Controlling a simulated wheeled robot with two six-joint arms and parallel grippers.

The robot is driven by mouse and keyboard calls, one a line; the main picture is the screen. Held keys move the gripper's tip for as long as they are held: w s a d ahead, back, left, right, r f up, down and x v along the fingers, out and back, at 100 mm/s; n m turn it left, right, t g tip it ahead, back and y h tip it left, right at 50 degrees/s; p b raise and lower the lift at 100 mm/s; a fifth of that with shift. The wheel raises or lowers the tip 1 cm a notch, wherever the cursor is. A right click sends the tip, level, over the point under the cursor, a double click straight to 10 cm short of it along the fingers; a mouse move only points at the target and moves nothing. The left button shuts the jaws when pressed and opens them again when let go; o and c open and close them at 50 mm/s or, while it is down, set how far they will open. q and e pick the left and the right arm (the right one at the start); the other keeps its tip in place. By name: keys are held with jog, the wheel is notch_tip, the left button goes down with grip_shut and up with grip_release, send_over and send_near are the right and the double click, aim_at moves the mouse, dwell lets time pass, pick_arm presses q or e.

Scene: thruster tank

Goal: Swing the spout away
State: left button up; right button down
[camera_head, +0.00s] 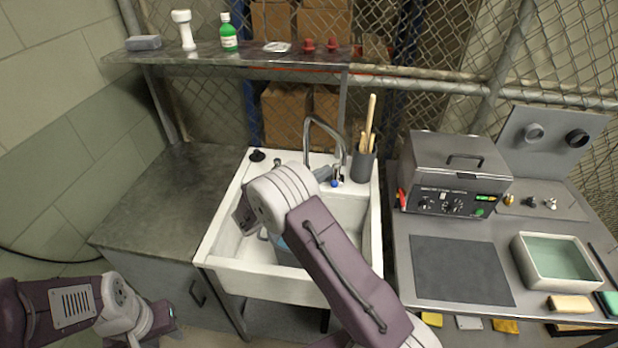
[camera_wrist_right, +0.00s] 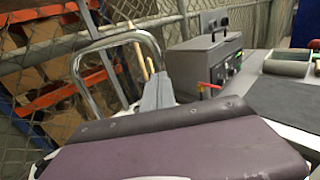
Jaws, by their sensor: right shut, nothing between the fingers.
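The spout (camera_head: 325,127) is a thin chrome arch at the back of the white sink (camera_head: 222,245), its free end hanging toward the left over the basin. The right wrist view also shows the arch (camera_wrist_right: 110,42). My right gripper (camera_head: 322,173) reaches over the sink, mostly hidden behind its own arm; its grey fingers (camera_wrist_right: 157,92) are shut and empty, close to the spout. They overlap the arch's right leg in the wrist view; I cannot tell if they touch. My left gripper (camera_head: 160,318) is low at the left, its fingers not clear.
A dark holder (camera_head: 363,165) with wooden-handled tools stands right of the spout. A grey heated tank unit (camera_head: 455,175) sits on the right bench. A shelf (camera_head: 240,55) with bottles runs above. The left counter (camera_head: 165,200) is clear.

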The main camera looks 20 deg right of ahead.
aim_at(342, 163)
jog(key=x, duration=0.2)
jog(key=shift+d+r+p, duration=0.1)
jog(key=shift+d+p, duration=0.2)
jog(key=shift+p, duration=0.05)
jog(key=shift+w+d, duration=0.3)
jog(key=shift+d, duration=0.25)
jog(key=shift+d, duration=1)
jog(key=shift+a, duration=0.1)
